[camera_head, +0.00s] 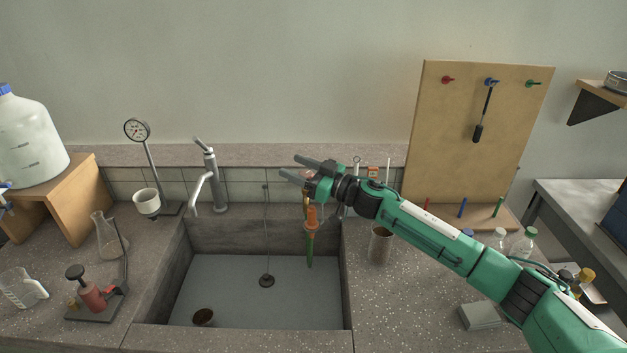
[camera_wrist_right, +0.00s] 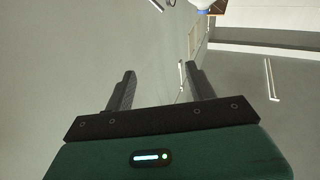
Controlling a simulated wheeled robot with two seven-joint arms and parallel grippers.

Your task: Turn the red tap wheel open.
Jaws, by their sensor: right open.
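I cannot pick out a red tap wheel for certain; my right gripper may hide it. A grey metal tap (camera_head: 207,180) with a bent spout stands at the back left of the sink (camera_head: 177,270). My right gripper (camera_head: 287,167) is open and empty, above the sink's back edge and to the right of the tap, fingers pointing left. A fitting with an orange part and a green lower end (camera_head: 310,235) hangs just below the gripper. In the right wrist view the two fingers (camera_wrist_right: 158,85) are apart with nothing between them. My left gripper is out of view.
A thin chain leads to a dark plug (camera_head: 267,281) in the sink. A beaker (camera_head: 380,245) stands right, below my arm. A wooden board (camera_head: 470,140) stands behind.

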